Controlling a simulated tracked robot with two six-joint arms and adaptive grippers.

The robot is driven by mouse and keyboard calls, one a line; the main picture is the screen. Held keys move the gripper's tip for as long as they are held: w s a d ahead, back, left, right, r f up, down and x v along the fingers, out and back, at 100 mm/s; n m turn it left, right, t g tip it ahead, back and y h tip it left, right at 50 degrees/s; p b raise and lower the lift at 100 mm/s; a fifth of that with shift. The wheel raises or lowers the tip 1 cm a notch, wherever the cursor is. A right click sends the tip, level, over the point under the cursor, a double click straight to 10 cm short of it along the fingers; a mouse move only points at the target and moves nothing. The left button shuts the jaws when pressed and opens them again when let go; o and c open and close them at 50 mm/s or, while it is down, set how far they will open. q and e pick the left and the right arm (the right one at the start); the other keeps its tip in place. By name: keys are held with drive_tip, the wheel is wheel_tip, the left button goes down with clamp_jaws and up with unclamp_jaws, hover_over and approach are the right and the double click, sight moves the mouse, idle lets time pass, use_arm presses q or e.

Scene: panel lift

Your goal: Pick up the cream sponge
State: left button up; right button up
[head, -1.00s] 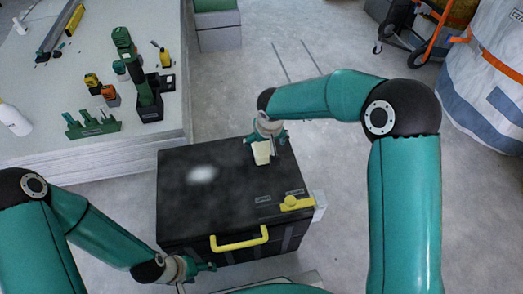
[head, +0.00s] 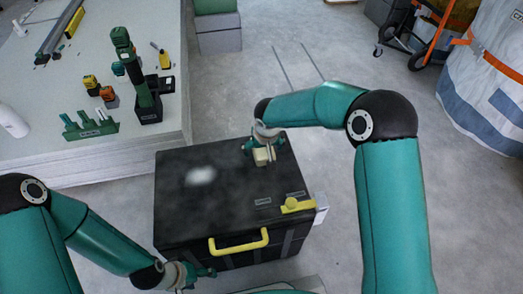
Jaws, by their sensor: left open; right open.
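The cream sponge (head: 263,158) lies on the black lid of a large box (head: 200,215), near its back right. My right gripper (head: 265,148) is over the sponge from behind, its green fingers open on the left and right of it. The gripper hides part of the sponge, and I cannot tell whether the fingers touch it. My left gripper (head: 203,273) is open and empty, low beside the front left of the box.
The box has a yellow front handle (head: 238,242) and a yellow latch (head: 293,205) at its right edge. A pale table (head: 50,95) with tools stands at the left.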

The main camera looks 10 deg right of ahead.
drive_tip(key=shift+f+b, duration=0.2)
drive_tip(key=shift+b, duration=0.1)
idle(0.4)
drive_tip(key=c, duration=1.1)
drive_tip(key=shift+c, duration=0.2)
drive_tip(key=shift+r, duration=0.1)
drive_tip(key=shift+r+p, duration=0.55)
drive_tip(key=shift+p, duration=0.15)
wheel_tip(320, 180, up, 19)
drive_tip(key=p, duration=0.6)
drive_tip(key=shift+r, duration=0.15)
